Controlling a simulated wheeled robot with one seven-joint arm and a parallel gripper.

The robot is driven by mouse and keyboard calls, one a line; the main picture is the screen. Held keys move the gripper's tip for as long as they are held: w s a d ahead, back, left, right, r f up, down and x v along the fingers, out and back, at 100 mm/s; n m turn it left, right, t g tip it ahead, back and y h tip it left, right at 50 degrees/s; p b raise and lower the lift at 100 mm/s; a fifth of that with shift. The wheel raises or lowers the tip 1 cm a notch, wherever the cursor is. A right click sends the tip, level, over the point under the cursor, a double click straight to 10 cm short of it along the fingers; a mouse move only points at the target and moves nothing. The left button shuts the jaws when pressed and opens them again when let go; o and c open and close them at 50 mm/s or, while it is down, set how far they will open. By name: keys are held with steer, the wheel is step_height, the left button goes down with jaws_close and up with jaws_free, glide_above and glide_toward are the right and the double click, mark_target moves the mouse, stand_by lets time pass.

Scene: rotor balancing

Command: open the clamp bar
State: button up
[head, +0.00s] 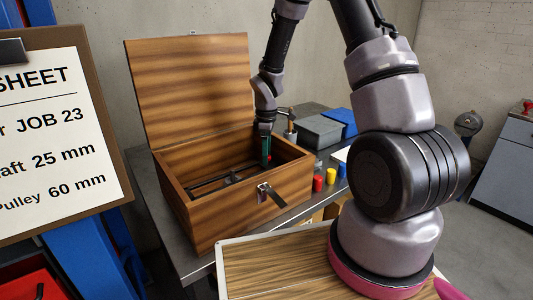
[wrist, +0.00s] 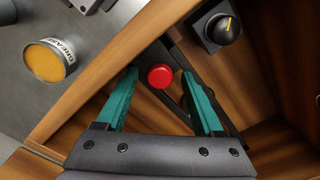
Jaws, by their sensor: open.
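The open wooden box (head: 240,213) stands on the workbench with its lid up. Inside it lies a dark bar assembly (head: 215,182), which I take to hold the clamp bar. In the wrist view a round red knob (wrist: 160,77) sits at a dark bar (wrist: 176,58) near the box wall. My gripper (head: 265,164) reaches down into the box at its right rear. Its teal fingers (wrist: 160,73) are open, one on each side of the red knob, with visible gaps. I cannot tell how deep the fingertips are relative to the knob. The fingers and palm hide part of the bar.
A black rotary knob with a yellow mark (wrist: 225,27) is inside the box near the fingers. A grease tin (wrist: 49,60) stands outside the wall. Red (head: 317,183) and yellow (head: 331,176) pots and a grey bin (head: 317,132) are right of the box.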

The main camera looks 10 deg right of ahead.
jaws_close()
stand_by(1.4)
